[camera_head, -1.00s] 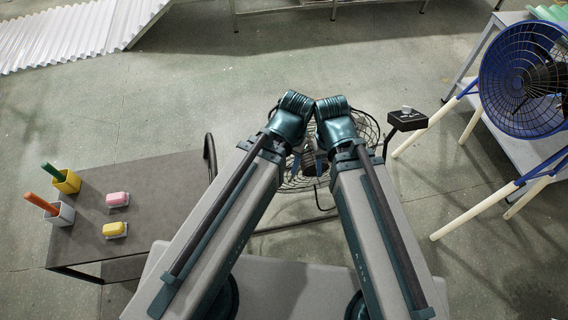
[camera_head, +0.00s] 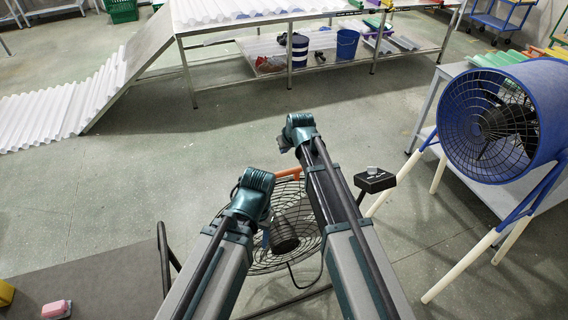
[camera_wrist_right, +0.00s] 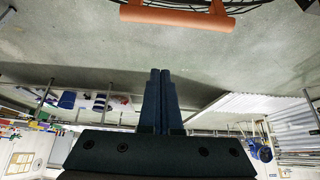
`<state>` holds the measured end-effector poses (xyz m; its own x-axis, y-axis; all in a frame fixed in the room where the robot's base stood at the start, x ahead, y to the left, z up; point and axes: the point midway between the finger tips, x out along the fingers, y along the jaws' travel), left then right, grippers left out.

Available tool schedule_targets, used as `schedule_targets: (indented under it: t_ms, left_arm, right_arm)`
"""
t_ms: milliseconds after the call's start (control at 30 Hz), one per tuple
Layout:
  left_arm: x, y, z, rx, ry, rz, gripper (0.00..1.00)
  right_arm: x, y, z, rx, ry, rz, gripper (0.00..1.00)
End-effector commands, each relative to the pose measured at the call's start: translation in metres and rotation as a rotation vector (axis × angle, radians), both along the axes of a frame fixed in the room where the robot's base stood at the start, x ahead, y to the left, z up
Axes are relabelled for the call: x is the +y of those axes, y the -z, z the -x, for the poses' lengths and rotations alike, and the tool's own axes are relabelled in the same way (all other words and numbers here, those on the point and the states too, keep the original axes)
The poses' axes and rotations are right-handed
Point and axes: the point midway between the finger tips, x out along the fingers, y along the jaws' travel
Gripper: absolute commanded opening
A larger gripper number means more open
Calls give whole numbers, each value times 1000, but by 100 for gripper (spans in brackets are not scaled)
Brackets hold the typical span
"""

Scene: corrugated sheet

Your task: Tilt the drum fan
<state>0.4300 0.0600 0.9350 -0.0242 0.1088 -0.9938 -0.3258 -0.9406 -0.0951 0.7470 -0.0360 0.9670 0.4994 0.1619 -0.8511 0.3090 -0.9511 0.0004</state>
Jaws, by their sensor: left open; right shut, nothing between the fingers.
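A black wire-caged fan (camera_head: 300,235) with a dark motor stands low in front of me, partly hidden by my arms. An orange bar (camera_head: 289,173) shows at its top; the bar (camera_wrist_right: 180,15) also crosses the upper right wrist view. A large blue drum-shaped fan (camera_head: 500,122) on a blue frame with white legs stands at the right. My left gripper (camera_head: 264,222) is over the black fan's left side, mostly hidden by its wrist. My right gripper (camera_head: 284,146) is just above the orange bar, apart from it; its fingers (camera_wrist_right: 160,78) are together and empty.
A black box (camera_head: 375,180) stands right of the black fan. A grey table (camera_head: 90,285) with a pink block (camera_head: 56,309) is at lower left. A long metal rack (camera_head: 275,75) with white corrugated sheets stands behind. The floor between is clear.

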Motion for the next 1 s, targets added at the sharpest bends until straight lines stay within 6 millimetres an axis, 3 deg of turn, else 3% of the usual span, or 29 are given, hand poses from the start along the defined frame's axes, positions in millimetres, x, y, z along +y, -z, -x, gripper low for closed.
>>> schedule_targets:
  t_ms: [367,867,900,1000]
  left_arm:
    - [0,26,0,0,0,0,59]
    - [0,95,0,0,0,0,59]
    - [0,90,0,0,0,0,59]
    - [0,92,0,0,0,0,59]
  right_arm:
    - [4,26,-13,3,0,1,0]
    - [17,96,-52,3,0,1,0]
    - [12,91,-34,3,1,0,0]
    - [7,93,-19,3,0,1,0]
